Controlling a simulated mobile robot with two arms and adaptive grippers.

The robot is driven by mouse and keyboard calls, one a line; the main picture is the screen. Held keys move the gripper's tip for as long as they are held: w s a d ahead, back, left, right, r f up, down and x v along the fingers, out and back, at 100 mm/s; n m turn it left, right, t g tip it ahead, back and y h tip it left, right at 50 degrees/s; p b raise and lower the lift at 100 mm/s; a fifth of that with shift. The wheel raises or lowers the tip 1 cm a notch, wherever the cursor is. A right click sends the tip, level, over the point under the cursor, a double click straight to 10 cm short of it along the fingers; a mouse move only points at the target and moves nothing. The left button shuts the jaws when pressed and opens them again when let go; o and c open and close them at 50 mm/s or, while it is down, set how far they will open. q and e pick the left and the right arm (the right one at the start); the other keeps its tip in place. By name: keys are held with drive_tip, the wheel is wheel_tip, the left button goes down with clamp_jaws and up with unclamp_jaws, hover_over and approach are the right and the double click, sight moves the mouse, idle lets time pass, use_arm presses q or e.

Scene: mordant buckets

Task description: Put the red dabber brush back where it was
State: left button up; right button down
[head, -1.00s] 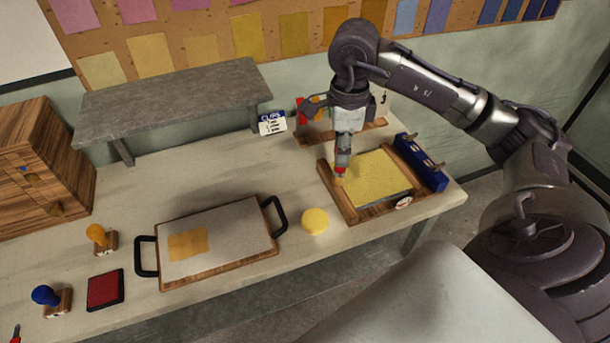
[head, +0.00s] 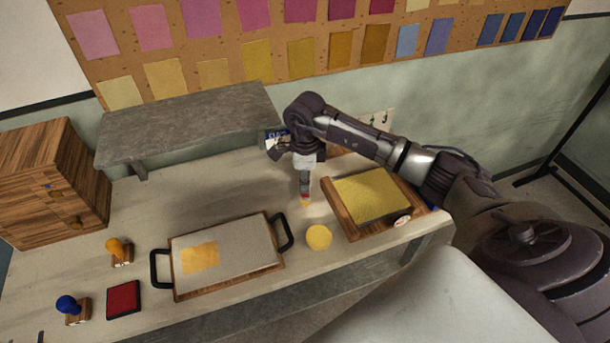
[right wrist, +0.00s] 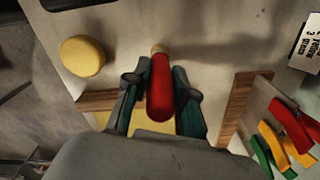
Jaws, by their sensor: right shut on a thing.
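My right gripper (head: 305,193) is shut on the red dabber brush (right wrist: 160,88), seen in the right wrist view between the fingers (right wrist: 160,95). The brush has a red handle and a pale tip. My left gripper is not in view.
A yellow round thing (head: 318,237) lies near the front edge. Left of it are a handled tray (head: 233,250), a red pad (head: 123,299) and two stamps (head: 120,251). A grey shelf (head: 190,120) stands behind. Coloured clips (right wrist: 285,130) show in the wrist view.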

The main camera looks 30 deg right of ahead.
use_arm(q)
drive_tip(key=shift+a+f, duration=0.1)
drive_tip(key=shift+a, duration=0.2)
use_arm(e)
drive_tip(key=shift+f+b, duration=0.25)
drive_tip(key=shift+b, duration=0.05)
drive_tip(key=c, duration=1)
unclamp_jaws()
drive_tip(key=shift+r, duration=0.1)
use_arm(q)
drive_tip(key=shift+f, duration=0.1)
use_arm(e)
drive_tip(key=shift+o, duration=0.2)
drive_tip(key=shift+r, duration=0.15)
wheel_tip(320, 180, up, 11)
drive_tip(key=b, duration=0.3)
drive_tip(key=shift+b, duration=0.4)
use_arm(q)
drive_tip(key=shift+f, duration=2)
use_arm(e)
drive_tip(key=shift+r, duration=0.55)
